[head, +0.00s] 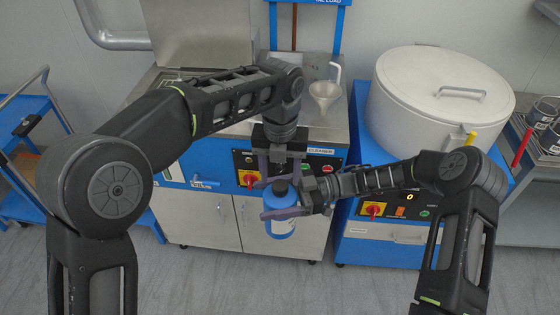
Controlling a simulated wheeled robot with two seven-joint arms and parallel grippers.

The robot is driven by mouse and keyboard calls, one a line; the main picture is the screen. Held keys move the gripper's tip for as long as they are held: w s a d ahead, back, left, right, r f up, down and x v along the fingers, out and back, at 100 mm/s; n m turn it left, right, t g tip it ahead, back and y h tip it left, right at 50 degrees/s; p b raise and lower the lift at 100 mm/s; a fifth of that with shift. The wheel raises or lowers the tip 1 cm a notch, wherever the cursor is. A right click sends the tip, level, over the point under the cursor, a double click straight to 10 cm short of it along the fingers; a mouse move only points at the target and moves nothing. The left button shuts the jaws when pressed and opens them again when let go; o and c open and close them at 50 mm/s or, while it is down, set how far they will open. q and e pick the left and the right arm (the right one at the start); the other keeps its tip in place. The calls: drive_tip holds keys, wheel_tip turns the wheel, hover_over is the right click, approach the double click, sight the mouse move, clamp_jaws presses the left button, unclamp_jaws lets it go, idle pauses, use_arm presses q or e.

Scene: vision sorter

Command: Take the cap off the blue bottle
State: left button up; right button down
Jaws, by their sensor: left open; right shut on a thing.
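The blue bottle (281,202) is upright in the middle of the head view, with a pale label low on its side. My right gripper (284,213) comes in from the right and is shut around the bottle's body, holding it in front of the cabinets. My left gripper (279,172) points down from above, open, with its fingers close over the bottle's top. A darker part shows at the top of the bottle, between those fingers. I cannot tell whether the fingers touch it, and the cap is not clear to see.
Behind the bottle stands a blue and steel ultrasonic cleaner cabinet (212,222) with a funnel (323,95) on top. A large round lidded drum (440,95) stands at the right. A blue cart (25,120) is at the left. Grey floor (260,290) is free in front.

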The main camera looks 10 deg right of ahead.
use_arm(q)
drive_tip(key=shift+f, duration=1.45)
drive_tip(key=shift+c, duration=0.3)
clamp_jaws()
